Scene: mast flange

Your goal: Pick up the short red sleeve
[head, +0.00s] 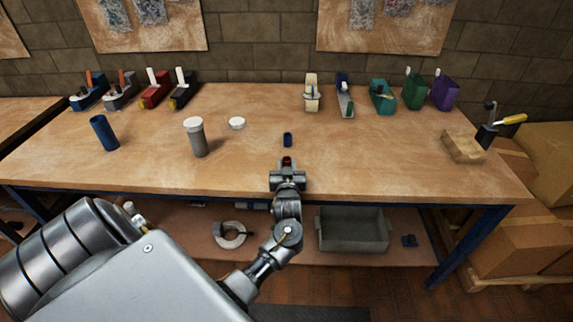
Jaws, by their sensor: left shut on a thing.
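My left gripper (287,164) reaches in over the front part of the bench and is shut on the short red sleeve (287,160). Only a small dark red part of the sleeve shows between the fingertips; the gripper hides the rest. I cannot tell whether the sleeve touches the bench top. My right gripper is not in view.
A short blue sleeve (287,140) stands just beyond the gripper on the wooden bench (340,160). A grey cylinder with a white cap (197,138), a white disc (237,123) and a tall blue tube (104,133) stand to the left.

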